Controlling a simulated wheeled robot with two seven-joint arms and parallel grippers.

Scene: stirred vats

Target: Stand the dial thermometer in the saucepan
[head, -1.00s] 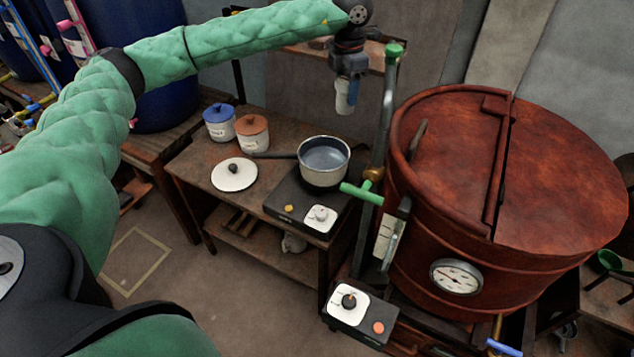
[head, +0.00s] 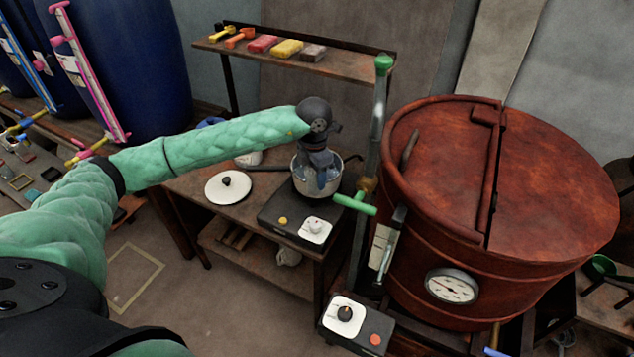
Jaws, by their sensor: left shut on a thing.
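The saucepan (head: 301,186) is a pale pan with a dark handle reaching left, standing on a black hotplate. My left gripper (head: 320,184) points down over the pan's opening, with its fingertips at or inside the rim. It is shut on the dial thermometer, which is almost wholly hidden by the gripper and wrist. I cannot tell whether the thermometer touches the pan. My right gripper is not in view.
The hotplate (head: 276,214) has a knob at its front. A white lid (head: 228,188) lies left of the pan. A green-topped post (head: 383,66) with a green lever (head: 355,205) stands close right, before the big red vat (head: 550,190). A shelf (head: 300,60) hangs behind.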

